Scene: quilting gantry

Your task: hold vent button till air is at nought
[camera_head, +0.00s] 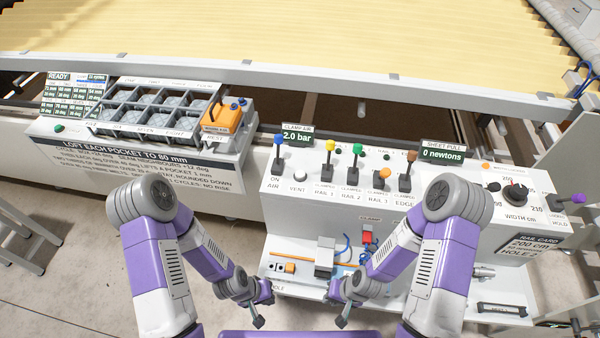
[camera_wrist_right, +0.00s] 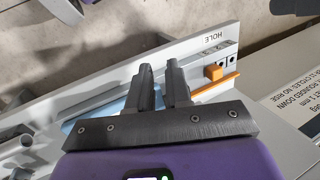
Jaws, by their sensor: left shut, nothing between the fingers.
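The vent button (camera_head: 299,175) is a pale round knob above the word VENT on the white console, in the head view. The clamp air display (camera_head: 297,137) behind it reads 2.0 bar. My left gripper (camera_head: 257,322) is shut and empty, low in front of the console and well away from the button. My right gripper (camera_head: 341,322) is to its right, also low and apart from the button. In the right wrist view its two fingers (camera_wrist_right: 161,72) stand apart with a narrow empty gap between them.
A blue-knobbed air lever (camera_head: 279,139) stands beside the button, with several clamp levers to the right. The sheet pull display (camera_head: 443,153) reads 0 newtons. A lower shelf (camera_head: 290,289) holds small parts. An orange block (camera_wrist_right: 214,72) lies beyond the right fingers.

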